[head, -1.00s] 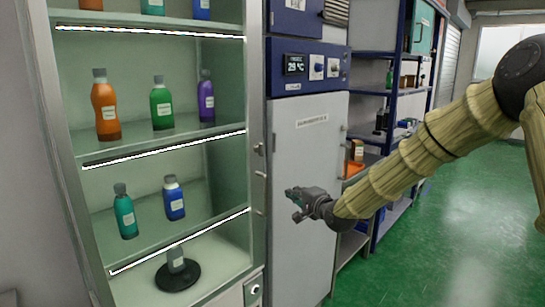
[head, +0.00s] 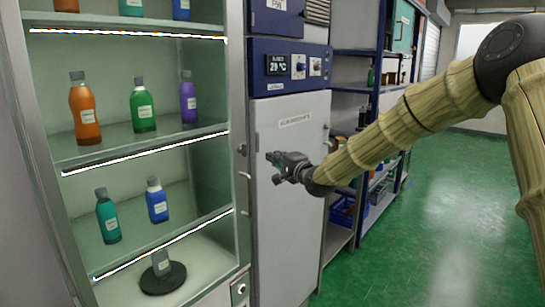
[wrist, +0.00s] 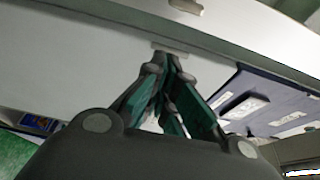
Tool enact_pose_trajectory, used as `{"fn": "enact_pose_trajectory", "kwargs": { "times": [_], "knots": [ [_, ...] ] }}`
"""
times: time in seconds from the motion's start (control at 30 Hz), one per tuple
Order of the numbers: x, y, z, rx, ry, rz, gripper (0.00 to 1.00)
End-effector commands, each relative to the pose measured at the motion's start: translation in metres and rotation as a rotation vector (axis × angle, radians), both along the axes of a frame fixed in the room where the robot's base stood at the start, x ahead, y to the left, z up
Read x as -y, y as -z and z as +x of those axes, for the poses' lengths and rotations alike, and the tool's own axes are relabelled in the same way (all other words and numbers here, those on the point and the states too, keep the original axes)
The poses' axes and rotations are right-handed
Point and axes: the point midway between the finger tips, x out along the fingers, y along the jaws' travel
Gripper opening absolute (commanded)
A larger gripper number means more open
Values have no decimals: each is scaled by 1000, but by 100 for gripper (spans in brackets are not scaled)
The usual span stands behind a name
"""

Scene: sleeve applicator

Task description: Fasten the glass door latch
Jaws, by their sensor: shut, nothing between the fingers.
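The glass-fronted cabinet (head: 231,60) stands at the left in the head view, with lit shelves behind its front. A small dark latch-like fitting (head: 241,150) sits on its right edge, with a slim pale handle (head: 245,188) below it. I cannot tell the latch's exact position. My gripper (head: 271,167) is to the right of this fitting, in front of the grey-white door, and slightly lower in the picture. It appears apart from the latch. In the wrist view my gripper's green-padded fingers (wrist: 167,72) converge and hold nothing. The latch is not clearly identifiable there.
The grey-white cabinet door (head: 285,215) stands beside the glass cabinet, under a blue control panel (head: 288,66). Bottles, including an orange one (head: 84,112), stand on the shelves. A blue rack (head: 385,55) is farther back. Green floor (head: 440,220) is open at the right.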

Motion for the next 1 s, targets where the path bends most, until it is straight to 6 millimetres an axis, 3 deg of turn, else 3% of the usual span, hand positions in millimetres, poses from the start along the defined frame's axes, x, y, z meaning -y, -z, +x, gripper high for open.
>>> {"fn": "enact_pose_trajectory", "kwargs": {
  "times": [0.3,0.63,1.0],
  "knots": [
    [-22,-2,43,1,-1,-3,0],
    [-36,-1,72,0,-1,-2,0],
    [-56,-1,50,-1,-1,-3,0]
  ]
}}
